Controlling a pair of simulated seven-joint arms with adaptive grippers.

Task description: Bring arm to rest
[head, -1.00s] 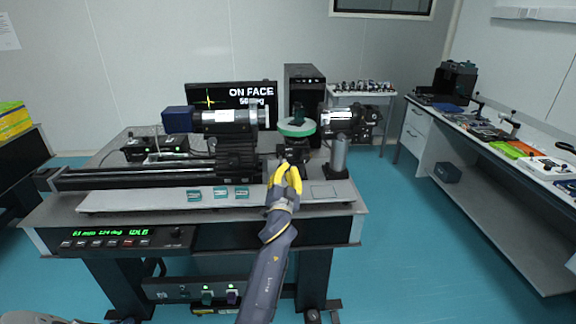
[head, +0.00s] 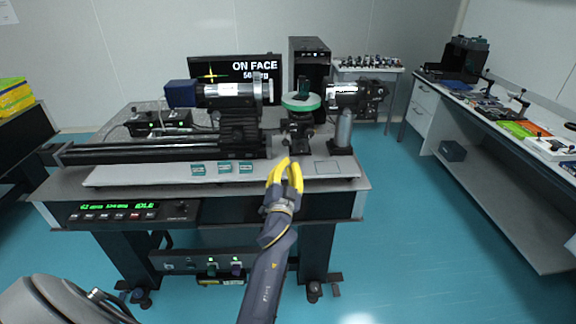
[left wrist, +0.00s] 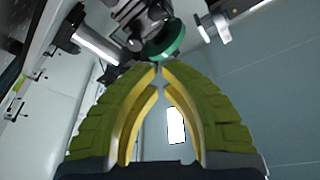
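My left gripper (head: 292,160) has yellow fingers and is at the front edge of the optical table (head: 345,184), pointing away from me. In the left wrist view its fingertips (left wrist: 160,68) come together with nothing between them. It looks shut and empty. In the head view it is in front of and below the round green-rimmed piece (head: 301,103) on its mount. That piece also shows in the left wrist view (left wrist: 168,42), beyond the fingertips. My right gripper is not in view.
A cylindrical instrument on a rail (head: 230,92) stands left of the green piece, another (head: 350,95) right of it. Small teal-labelled pieces (head: 225,168) lie on the front plate. A side bench (head: 510,170) is at right. Clear floor (head: 400,240) lies between.

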